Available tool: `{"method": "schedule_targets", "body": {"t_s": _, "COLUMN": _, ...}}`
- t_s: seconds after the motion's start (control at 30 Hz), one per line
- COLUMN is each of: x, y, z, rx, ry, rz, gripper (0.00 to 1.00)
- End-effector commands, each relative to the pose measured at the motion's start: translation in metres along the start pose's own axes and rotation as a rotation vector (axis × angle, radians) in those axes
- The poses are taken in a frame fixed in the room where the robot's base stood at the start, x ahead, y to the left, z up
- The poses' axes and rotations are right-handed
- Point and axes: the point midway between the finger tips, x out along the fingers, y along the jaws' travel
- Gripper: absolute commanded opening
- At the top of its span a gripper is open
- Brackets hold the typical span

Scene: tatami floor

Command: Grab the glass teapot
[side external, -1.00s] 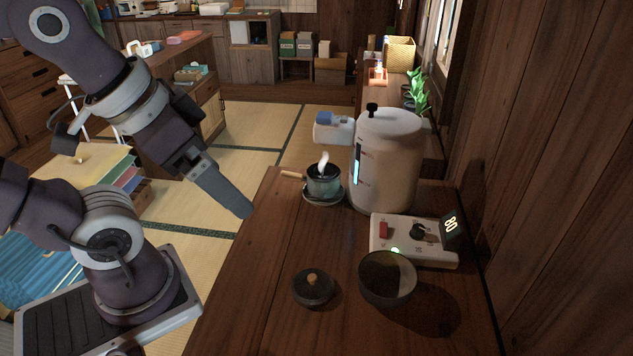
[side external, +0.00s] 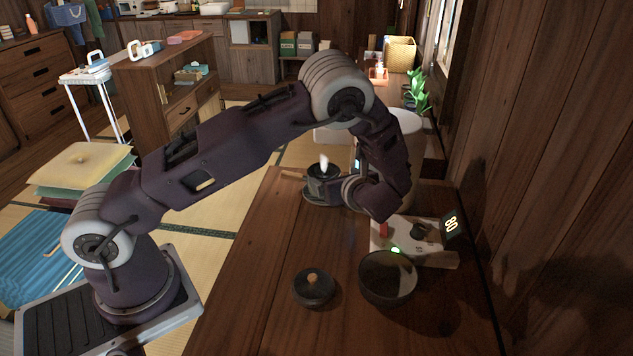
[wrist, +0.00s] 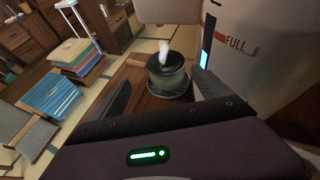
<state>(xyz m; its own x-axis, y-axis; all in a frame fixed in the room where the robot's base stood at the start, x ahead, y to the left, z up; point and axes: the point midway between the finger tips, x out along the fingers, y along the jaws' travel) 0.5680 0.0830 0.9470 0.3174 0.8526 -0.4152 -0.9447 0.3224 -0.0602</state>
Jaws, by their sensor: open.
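The glass teapot (side external: 318,172) stands on a round dark base on the wooden counter, with a white wisp above its open top. In the wrist view the teapot (wrist: 167,78) is a greenish glass pot ahead of my gripper (wrist: 160,94), roughly between the two spread fingers and nearer the right one. My gripper is open and empty. In the side view my forearm and wrist reach over the counter, and the fingers (side external: 330,187) are low beside the teapot. My wrist hides part of the pot's right side; whether a finger touches it I cannot tell.
A white dispenser (side external: 405,122) marked FULL stands close to the right of the teapot. The counter's left front is clear.

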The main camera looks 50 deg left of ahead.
Motion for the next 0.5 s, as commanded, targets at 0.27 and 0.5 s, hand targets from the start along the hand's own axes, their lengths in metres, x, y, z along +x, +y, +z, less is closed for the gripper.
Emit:
{"method": "schedule_targets", "body": {"t_s": 0.27, "x": 0.041, "y": -0.009, "z": -0.012, "rx": 0.085, "ry": -0.038, "rz": -0.033, "gripper": 0.87}}
{"method": "schedule_targets", "body": {"t_s": 0.5, "x": 0.078, "y": -0.010, "z": -0.011, "rx": 0.083, "ry": -0.036, "rz": -0.034, "gripper": 0.87}}
